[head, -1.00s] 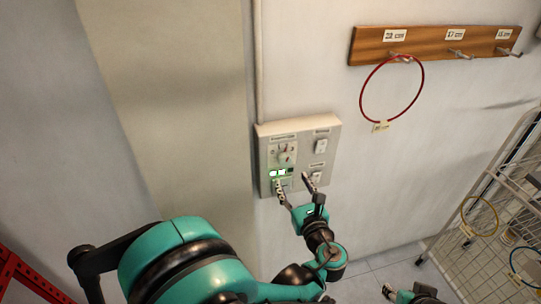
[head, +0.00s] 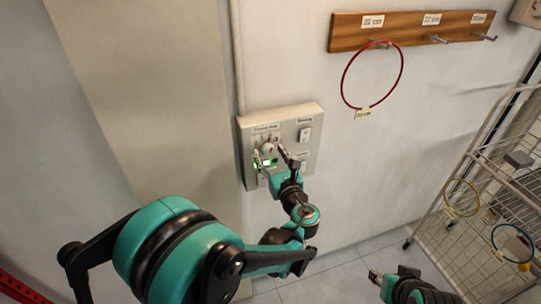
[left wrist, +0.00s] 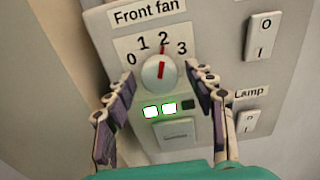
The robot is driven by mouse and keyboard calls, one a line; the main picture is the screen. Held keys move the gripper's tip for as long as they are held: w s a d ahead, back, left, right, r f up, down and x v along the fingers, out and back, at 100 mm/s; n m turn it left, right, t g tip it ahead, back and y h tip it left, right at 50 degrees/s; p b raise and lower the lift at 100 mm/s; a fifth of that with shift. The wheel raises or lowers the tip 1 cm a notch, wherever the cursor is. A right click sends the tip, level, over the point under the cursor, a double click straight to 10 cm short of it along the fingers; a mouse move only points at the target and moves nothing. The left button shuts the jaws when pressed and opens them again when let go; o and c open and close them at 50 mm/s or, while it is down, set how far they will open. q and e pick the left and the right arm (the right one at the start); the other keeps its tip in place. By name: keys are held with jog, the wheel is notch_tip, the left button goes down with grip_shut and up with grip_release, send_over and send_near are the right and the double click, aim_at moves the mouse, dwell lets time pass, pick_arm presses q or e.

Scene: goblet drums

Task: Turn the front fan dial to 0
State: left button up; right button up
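The front fan dial (left wrist: 160,72) is a round white knob with a red mark, under a "Front fan" label and a 0–3 scale. Its red mark points at 2. Two of the three lights (left wrist: 160,109) below it are lit, the third is dark. The dial (head: 268,147) also shows in the head view, partly between the fingers. My left gripper (head: 269,157) is open, one finger on each side of the dial; in the left wrist view gaps show between fingers and knob. My right gripper (head: 376,279) is low at the bottom right, its fingers unclear.
The grey panel (head: 318,112) also carries rocker switches (left wrist: 261,37), one labelled Lamp (left wrist: 250,122). A wooden hook rack (head: 400,30) with a red ring (head: 345,75) hangs above right. A wire rack (head: 440,215) stands at the right. Bare wall surrounds the panel.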

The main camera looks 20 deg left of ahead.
pick_arm(q)
jog(key=c, duration=0.9)
jog(key=shift+n, duration=0.3)
jog(key=n, duration=0.2)
jog(key=shift+n+b, duration=0.3)
jog(key=shift+n, duration=0.1)
jog(key=n, duration=0.4)
jog(key=shift+n, duration=0.3)
jog(key=n+b, duration=0.1)
jog(key=n, duration=0.3)
jog(key=shift+d, duration=0.1)
jog(key=shift+n, duration=1.9)
